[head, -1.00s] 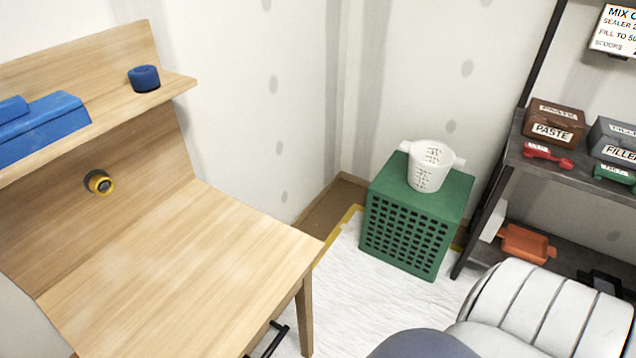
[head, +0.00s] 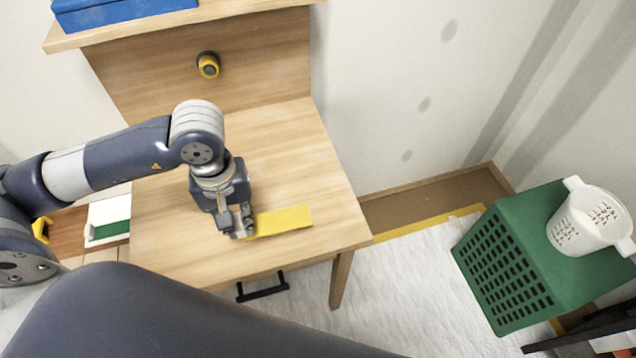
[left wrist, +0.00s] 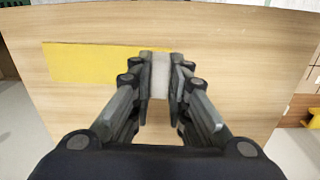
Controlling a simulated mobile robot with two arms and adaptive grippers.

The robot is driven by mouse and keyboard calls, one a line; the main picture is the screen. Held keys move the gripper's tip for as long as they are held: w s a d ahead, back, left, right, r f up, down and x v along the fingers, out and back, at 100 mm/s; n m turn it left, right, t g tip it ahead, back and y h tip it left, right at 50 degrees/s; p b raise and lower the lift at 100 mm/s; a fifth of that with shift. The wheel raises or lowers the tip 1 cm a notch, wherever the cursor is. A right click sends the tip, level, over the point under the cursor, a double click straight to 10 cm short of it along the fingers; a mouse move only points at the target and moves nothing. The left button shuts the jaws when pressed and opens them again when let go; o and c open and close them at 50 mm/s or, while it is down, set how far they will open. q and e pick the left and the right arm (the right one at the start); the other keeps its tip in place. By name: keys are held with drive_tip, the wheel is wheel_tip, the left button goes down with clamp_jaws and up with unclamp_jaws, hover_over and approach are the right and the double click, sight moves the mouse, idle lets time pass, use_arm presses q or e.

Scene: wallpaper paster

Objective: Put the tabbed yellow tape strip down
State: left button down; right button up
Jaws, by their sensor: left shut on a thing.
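The yellow tape strip (head: 285,221) is flat, at or just above the front right of the wooden table (head: 300,150); I cannot tell whether it touches the wood. My left gripper (head: 242,234) is at the strip's left end, shut on it. In the left wrist view the strip (left wrist: 88,64) runs off to the left from the fingers (left wrist: 160,75), with a pale tab between the fingertips. My right gripper is not in view.
A yellow and black round knob (head: 208,65) is on the table's back panel. A blue box (head: 120,12) sits on the shelf above. A white and green tray (head: 108,222) is at the left. A green crate (head: 505,265) bears a white measuring cup (head: 590,220) at the right.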

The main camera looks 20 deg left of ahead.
use_arm(q)
drive_tip(key=shift+s+a+f, duration=0.2)
drive_tip(key=shift+s+a, duration=0.05)
drive_tip(key=shift+a, duration=0.05)
drive_tip(key=shift+n, duration=0.3)
drive_tip(key=w+d+p, duration=0.1)
drive_tip(key=w, duration=0.3)
drive_tip(key=w+d+f+p, duration=0.1)
drive_tip(key=w+d, duration=0.1)
drive_tip(key=w, duration=0.3)
drive_tip(key=w+d+p, duration=0.1)
drive_tip(key=w+p, duration=0.1)
drive_tip(key=w, duration=0.2)
drive_tip(key=shift+w+d+f, duration=0.2)
drive_tip(key=shift+w+d, duration=0.1)
drive_tip(key=shift+w, duration=0.05)
drive_tip(key=shift+w+d, duration=0.3)
drive_tip(key=shift+w, duration=0.5)
wheel_tip(320, 180, down, 3)
drive_tip(key=shift+s+p, duration=0.1)
drive_tip(key=shift+p, duration=0.5)
drive_tip(key=shift+a+f, duration=0.1)
drive_tip(key=shift+f, duration=0.25)
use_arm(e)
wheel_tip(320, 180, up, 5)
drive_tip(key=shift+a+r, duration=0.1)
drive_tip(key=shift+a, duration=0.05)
